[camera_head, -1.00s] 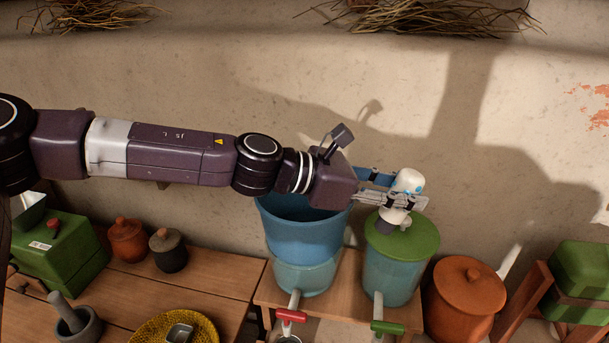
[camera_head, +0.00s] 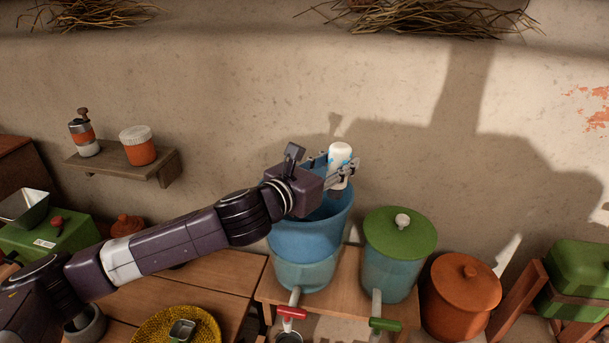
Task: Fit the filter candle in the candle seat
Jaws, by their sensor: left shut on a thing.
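The white filter candle (camera_head: 340,165) is held upright in my left gripper (camera_head: 343,172), whose fingers are shut around it. It is over the right part of the open mouth of the blue water filter bucket (camera_head: 305,240), near the rim. Whether its lower end is inside the bucket is hard to tell. The candle seat is not visible; the bucket's inside is mostly hidden by my arm and gripper. My right gripper is not in view.
A second filter with a green lid (camera_head: 400,235) stands to the right on the same wooden stand (camera_head: 345,290). A red tap (camera_head: 291,313) and a green tap (camera_head: 385,324) stick out in front. An orange clay pot (camera_head: 461,290) stands further right. A wall shelf (camera_head: 125,164) holds two jars.

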